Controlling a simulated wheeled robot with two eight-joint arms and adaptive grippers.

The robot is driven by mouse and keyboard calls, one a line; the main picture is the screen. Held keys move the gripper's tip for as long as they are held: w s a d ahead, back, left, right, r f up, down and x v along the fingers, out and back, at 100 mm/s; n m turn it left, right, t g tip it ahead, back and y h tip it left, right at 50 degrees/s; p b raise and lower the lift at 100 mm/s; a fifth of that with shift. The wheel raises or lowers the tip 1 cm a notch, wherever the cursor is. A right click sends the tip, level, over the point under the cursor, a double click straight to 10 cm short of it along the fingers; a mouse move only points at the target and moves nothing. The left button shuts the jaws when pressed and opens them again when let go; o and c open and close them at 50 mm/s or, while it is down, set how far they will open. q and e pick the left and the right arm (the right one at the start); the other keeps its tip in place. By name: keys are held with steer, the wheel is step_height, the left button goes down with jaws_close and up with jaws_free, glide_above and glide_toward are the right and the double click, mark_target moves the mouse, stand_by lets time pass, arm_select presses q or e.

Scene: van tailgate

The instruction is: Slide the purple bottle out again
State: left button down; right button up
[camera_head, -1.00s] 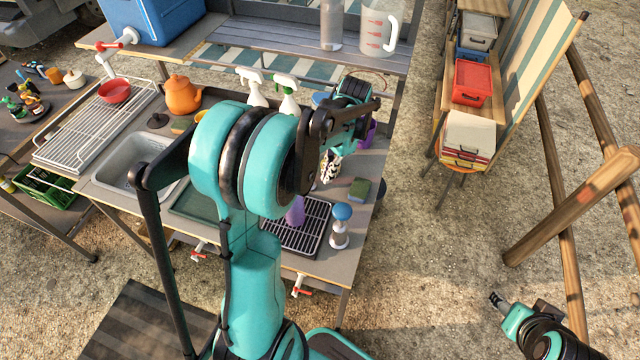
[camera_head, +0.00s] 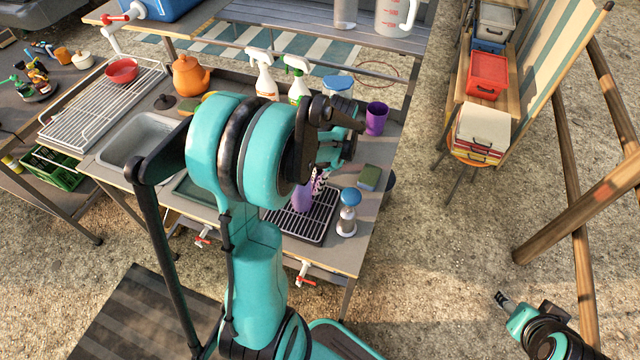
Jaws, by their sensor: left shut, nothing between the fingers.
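The purple bottle (camera_head: 303,197) stands at the black slotted tray (camera_head: 322,222) near the counter's right front; my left arm hides part of it. A patterned black-and-white thing shows right behind the bottle. My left gripper (camera_head: 345,150) is over the counter, behind and to the right of the bottle. It is shut with nothing in it, its fingers partly hidden by the wrist, and apart from the bottle as far as I can see. My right gripper (camera_head: 502,300) is at the lower right, over the ground, far from the counter.
A blue-topped dispenser (camera_head: 348,212) stands right of the tray, with a sponge (camera_head: 369,178) behind. A purple cup (camera_head: 376,118), blue-lidded tub (camera_head: 338,86) and two spray bottles (camera_head: 264,77) stand farther back. The counter's right edge is close.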

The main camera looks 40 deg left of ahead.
mark_target(307, 190)
arm_select(q)
steer(key=shift+s, duration=0.1)
steer(key=shift+s+a, duration=0.3)
steer(key=shift+s, duration=0.4)
steer(key=shift+s+a, duration=0.3)
steer(key=shift+s, duration=0.35)
steer(key=shift+w, duration=0.1)
